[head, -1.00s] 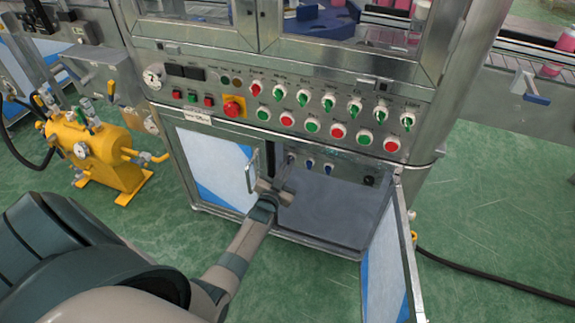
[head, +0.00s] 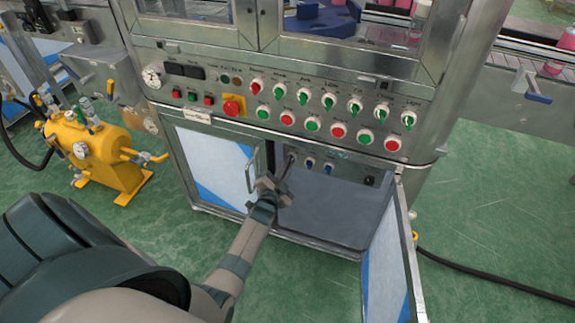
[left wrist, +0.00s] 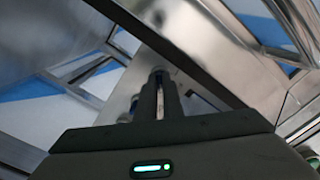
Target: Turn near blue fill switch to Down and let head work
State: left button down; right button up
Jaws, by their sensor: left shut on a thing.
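My left gripper (head: 287,164) reaches into the open lower cabinet, its fingertips up at the left end of the small inner control panel (head: 345,174). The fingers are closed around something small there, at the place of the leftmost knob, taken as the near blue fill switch. The fingers hide that knob, so its setting cannot be read. Two other blue knobs (head: 310,162) and (head: 328,168) show to the right, apart from the fingers. In the left wrist view, the narrow fingers (left wrist: 158,92) are close together with a pale sliver between them. My right gripper is not in view.
The left cabinet door (head: 215,170) has a handle close beside my wrist. The right door (head: 392,258) stands open toward me. Above the opening is the main panel (head: 250,92) with lamps, red and green buttons and selector knobs. A yellow tank (head: 95,150) stands at left.

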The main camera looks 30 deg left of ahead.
pick_arm(q)
jog(key=shift+f, duration=0.1)
jog(key=c, duration=1.9)
grip_release()
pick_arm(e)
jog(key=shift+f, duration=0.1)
pick_arm(q)
jog(key=shift+s, duration=0.1)
